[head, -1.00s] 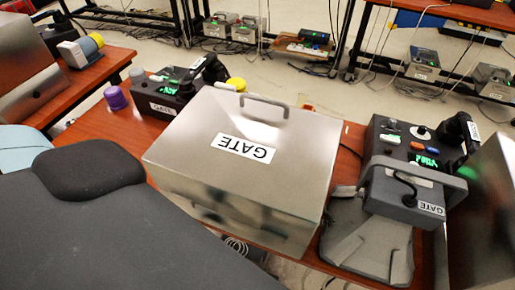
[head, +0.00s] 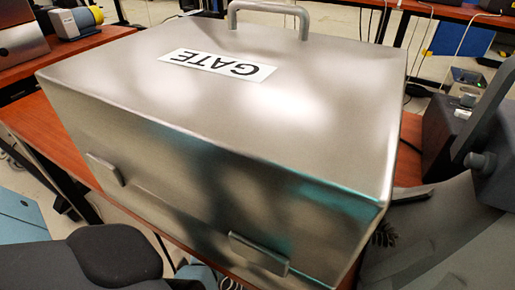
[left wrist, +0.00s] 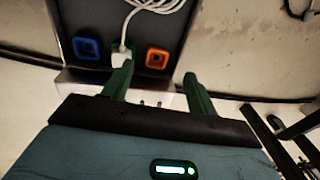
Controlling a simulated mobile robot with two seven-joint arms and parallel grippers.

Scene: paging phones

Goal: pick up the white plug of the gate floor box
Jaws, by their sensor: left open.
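In the left wrist view a white plug (left wrist: 121,57) sits in the floor box (left wrist: 88,18), between a blue-framed socket (left wrist: 86,48) and an orange-framed socket (left wrist: 157,58). A white cable (left wrist: 150,6) runs up from the plug and loops at the top edge. My left gripper (left wrist: 157,72) is open, with two dark green fingers apart and nothing between them. The left finger's tip lies just below the plug in the picture and overlaps its lower edge; whether they touch I cannot tell. The head view does not clearly show the floor box or plug. My right gripper is not in view.
A large metal case marked GATE (head: 330,75) fills the head view on a reddish-brown table (head: 408,150). Its front has two handles. A dark grey device (head: 445,125) stands at the right. Pale floor surrounds the floor box in the left wrist view.

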